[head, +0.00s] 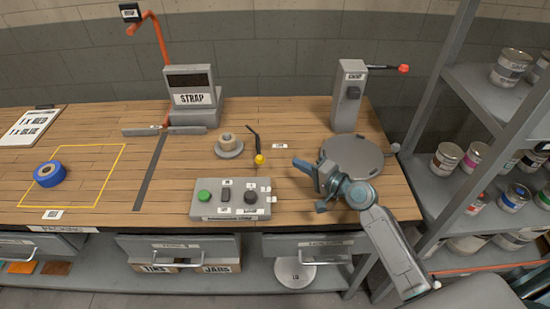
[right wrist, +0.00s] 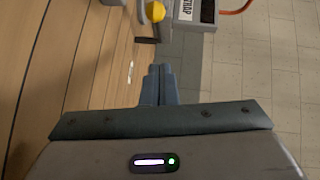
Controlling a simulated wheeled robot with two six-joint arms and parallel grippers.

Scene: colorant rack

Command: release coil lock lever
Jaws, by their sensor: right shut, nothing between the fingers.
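A black lever with a yellow knob (head: 260,159) stands on the bench beside a tan coil (head: 227,140) on a grey round base. The knob also shows at the top of the right wrist view (right wrist: 155,12). My right gripper (head: 302,164) is to the right of the lever, apart from it, its fingers pointing left toward it. The fingers are together and empty, and they show closed in the right wrist view (right wrist: 158,84). My left gripper is not in view.
A grey control box (head: 230,213) with green and black knobs sits in front of the lever. The STRAP machine (head: 192,103) is behind left. A grey post (head: 348,95) with a red-tipped handle and a round grey plate (head: 338,147) are at right. Bench left of the box is mostly clear.

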